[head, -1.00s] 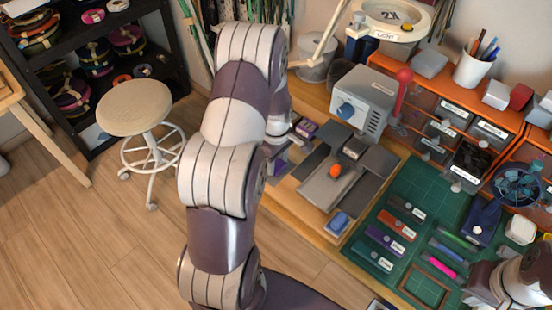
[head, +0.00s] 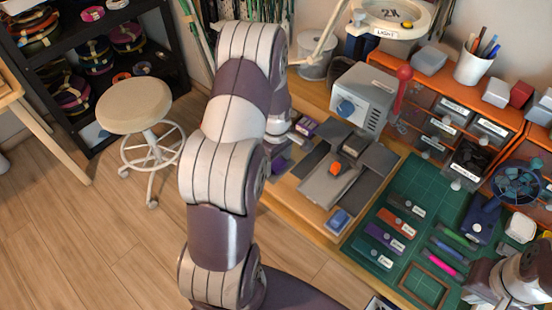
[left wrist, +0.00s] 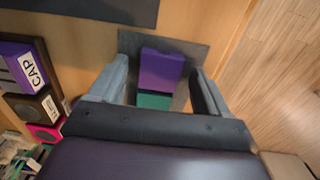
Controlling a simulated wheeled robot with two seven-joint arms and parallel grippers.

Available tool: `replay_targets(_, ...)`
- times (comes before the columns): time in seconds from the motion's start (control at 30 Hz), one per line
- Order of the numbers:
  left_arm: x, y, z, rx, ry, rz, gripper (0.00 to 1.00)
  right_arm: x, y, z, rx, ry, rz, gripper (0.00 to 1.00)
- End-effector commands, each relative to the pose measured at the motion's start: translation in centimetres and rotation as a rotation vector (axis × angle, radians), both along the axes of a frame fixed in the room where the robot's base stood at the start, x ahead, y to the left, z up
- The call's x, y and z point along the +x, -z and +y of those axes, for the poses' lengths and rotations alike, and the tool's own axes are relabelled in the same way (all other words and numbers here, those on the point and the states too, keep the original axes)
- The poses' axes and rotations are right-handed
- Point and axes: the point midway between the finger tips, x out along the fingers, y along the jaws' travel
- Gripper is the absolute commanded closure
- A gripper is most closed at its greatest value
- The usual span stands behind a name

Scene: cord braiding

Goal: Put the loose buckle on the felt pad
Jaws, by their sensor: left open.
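A purple block (left wrist: 161,69) with a teal block (left wrist: 153,100) against its near end shows in the left wrist view; I take the pair for the loose buckle, but cannot be sure. They lie over a flat grey pad (left wrist: 196,51), which looks like the felt pad. My left gripper (left wrist: 160,62) is open, one finger on each side of the purple block, with gaps to both. In the head view my left arm hides this gripper; only a bit of purple (head: 279,164) shows beside the arm. My right gripper is out of view; part of my right arm is at the lower right.
A grey crank machine (head: 364,97) with a red knob and an orange piece (head: 336,168) on its bed stand right of the arm. Labelled blocks lie on a green mat (head: 425,178). A stool (head: 134,105) stands on the floor.

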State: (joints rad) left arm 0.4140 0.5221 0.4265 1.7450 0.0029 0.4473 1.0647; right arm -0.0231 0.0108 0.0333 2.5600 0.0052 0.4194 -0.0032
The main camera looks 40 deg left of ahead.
Motion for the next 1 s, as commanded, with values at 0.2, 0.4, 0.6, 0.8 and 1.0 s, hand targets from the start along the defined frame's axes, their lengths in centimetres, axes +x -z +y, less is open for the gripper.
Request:
replay_targets(0.2,0.1,-3.6,0.1,0.003,0.0,-0.005,0.23,0.0,-0.3,0.0,0.0,0.0,0.0,1.0)
replay_targets(0.4,0.1,-9.1,0.1,0.003,0.0,-0.005,0.23,0.0,-0.7,0.0,0.0,0.0,0.0,1.0)
replay_targets(0.6,0.0,-12.2,0.0,0.001,0.0,-0.002,0.23,0.0,-0.8,0.0,0.0,0.0,0.0,1.0)
replay_targets(0.8,0.0,-12.7,0.0,0.0,0.0,0.0,0.23,0.0,-0.8,0.0,0.0,0.0,0.0,1.0)
replay_targets(1.0,0.1,-12.3,0.1,0.01,0.174,-0.017,0.23,0.0,-0.8,0.0,0.0,0.0,0.0,1.0)
